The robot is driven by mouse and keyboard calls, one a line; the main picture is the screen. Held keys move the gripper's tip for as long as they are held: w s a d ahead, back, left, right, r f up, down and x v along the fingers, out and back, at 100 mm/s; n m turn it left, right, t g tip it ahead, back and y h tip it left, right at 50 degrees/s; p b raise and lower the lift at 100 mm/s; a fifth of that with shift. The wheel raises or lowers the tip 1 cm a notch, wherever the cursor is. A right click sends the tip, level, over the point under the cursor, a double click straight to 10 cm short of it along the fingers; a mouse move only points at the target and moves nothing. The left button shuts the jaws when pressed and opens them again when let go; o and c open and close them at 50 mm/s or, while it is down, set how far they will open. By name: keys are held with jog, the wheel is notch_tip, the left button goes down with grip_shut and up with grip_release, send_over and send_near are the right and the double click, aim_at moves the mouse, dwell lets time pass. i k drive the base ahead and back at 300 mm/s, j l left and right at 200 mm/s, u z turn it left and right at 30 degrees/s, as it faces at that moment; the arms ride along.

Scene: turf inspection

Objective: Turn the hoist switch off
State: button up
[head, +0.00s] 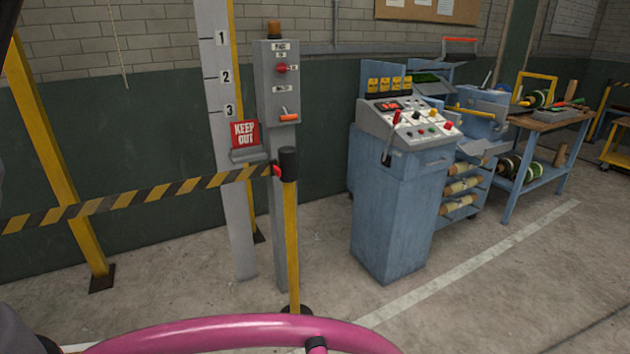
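A tall grey control box (265,83) with an amber lamp (274,29) on top stands on a post, left of the middle. A blue-grey console (392,215) to the right carries a red-handled lever (391,135) and several coloured buttons. My gripper is not in view.
A black-and-yellow barrier tape (140,195) runs to a yellow post (291,240) in front of the box. A red KEEP OUT sign (245,135) hangs left of it. A workbench (548,120) stands at the right. The floor at the lower right is clear.

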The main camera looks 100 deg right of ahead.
aim_at(282, 68)
jog(key=z, duration=3.4)
